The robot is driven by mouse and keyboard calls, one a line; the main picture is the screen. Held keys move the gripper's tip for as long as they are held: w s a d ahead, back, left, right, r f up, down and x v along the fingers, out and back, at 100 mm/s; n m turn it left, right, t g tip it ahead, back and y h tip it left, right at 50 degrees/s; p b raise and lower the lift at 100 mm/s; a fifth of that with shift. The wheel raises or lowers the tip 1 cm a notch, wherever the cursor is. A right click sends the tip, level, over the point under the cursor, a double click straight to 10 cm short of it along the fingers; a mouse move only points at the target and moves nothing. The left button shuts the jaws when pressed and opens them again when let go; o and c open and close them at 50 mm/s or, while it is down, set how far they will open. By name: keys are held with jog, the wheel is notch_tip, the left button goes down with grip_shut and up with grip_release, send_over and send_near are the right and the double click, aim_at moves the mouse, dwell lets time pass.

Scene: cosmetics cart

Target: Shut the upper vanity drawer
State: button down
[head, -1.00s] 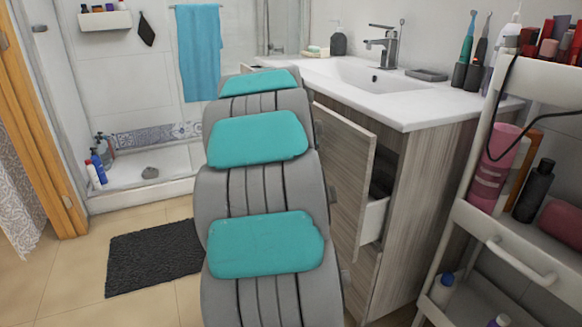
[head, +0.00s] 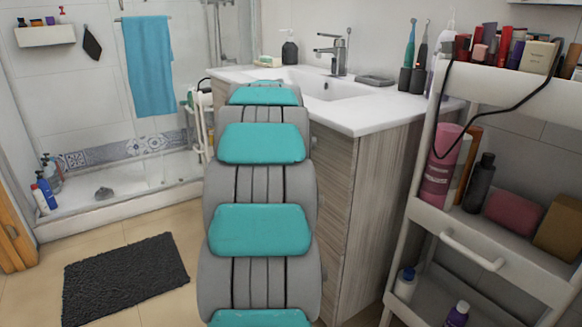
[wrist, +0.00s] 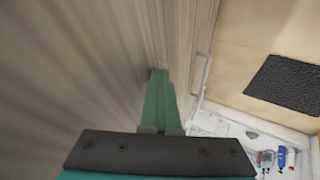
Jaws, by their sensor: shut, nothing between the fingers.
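The vanity (head: 380,185) has a grey wood-grain body under a white top. Its upper drawer front (head: 336,160) shows partly in the head view, right of my arm, and looks flush with the cabinet, with no open gap visible. My arm hides the rest of the vanity's front. In the wrist view my gripper (wrist: 158,85) has its green fingers together and empty, pointing along a wood-grain face (wrist: 85,65) close by. Whether the fingertips touch that face I cannot tell. My gripper is hidden behind my arm in the head view.
A white cart (head: 520,262) with bottles and boxes stands close to the vanity's right. A dark mat (head: 125,278) lies on the open floor at left, before the shower. A pale bar handle (wrist: 200,76) shows beside the wood in the wrist view.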

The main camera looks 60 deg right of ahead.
jog(key=shift+d, duration=0.1)
jog(key=w+a+r+b, duration=0.1)
jog(key=a+r+b, duration=0.1)
jog(key=a+r, duration=0.6)
jog(key=shift+w+a, duration=0.2)
jog(key=shift+a, duration=0.6)
jog(key=w+a+f+n+y, duration=0.1)
jog(key=w+a+f, duration=0.15)
jog(key=a, duration=0.65)
jog(key=w+a+f+n+y, duration=0.15)
jog(key=a+f, duration=0.25)
jog(key=a, duration=0.6)
jog(key=w+a+f+n+y, duration=0.1)
jog(key=a+f+y, duration=0.15)
jog(key=a, duration=0.65)
jog(key=s+a+f+n+g+y, duration=0.1)
jog(key=s+a+f+n, duration=0.1)
jog(key=s+a+f, duration=0.3)
jog(key=s+a+f+n+g+y, duration=0.1)
jog(key=s+a+f, duration=0.5)
jog(key=s+a, duration=0.6)
jog(key=a+n, duration=0.1)
jog(key=a, duration=0.6)
jog(key=shift+g, duration=0.4)
